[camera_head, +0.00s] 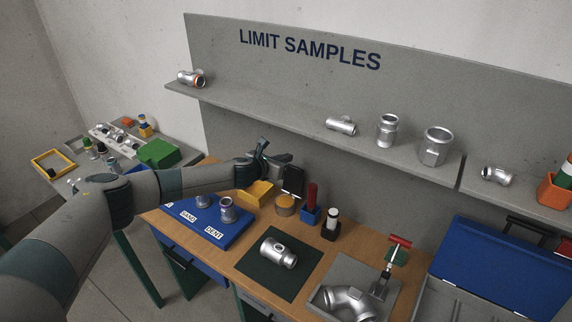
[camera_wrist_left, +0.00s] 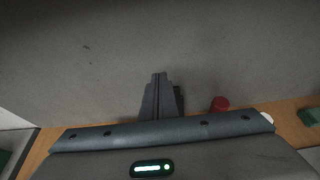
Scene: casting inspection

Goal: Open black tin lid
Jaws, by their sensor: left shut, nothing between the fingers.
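A small black upright panel (camera_head: 293,180), which looks like the black tin's raised lid, stands at the back of the workbench. A round amber-topped pot (camera_head: 285,205) is just in front of it. Most of any black tin body is hidden, so I cannot tell its parts apart. My left gripper (camera_head: 280,158) is above and slightly left of the black panel, close to the grey back wall. In the left wrist view its fingers (camera_wrist_left: 159,76) are together with nothing between them. The black tin does not show there. My right gripper is not in view.
A yellow bin (camera_head: 256,193) is below my left gripper. Red-handled (camera_head: 311,197) and white-topped (camera_head: 332,217) items stand right of the pot. A shelf (camera_head: 300,125) with metal fittings runs above. A blue tray (camera_head: 210,231) and a dark mat (camera_head: 259,264) lie in front.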

